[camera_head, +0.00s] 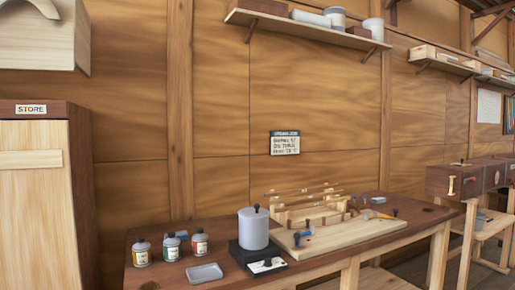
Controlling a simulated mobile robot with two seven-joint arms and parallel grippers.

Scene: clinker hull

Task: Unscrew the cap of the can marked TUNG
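Three small cans with dark caps stand upright in a row at the left end of the wooden workbench (330,277). One has a yellowish label (142,256), one a green label (172,248), and one a red label (200,245). The lettering is too small to read, so I cannot tell which one is marked TUNG. The caps appear to be on all three cans. Neither of my grippers shows in this view.
A grey tray (205,273) lies in front of the cans. A grey pot (253,229) stands on a dark base right of them. A pale board (340,233) with wooden pieces and tools lies further right. A STORE cabinet (32,200) stands left.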

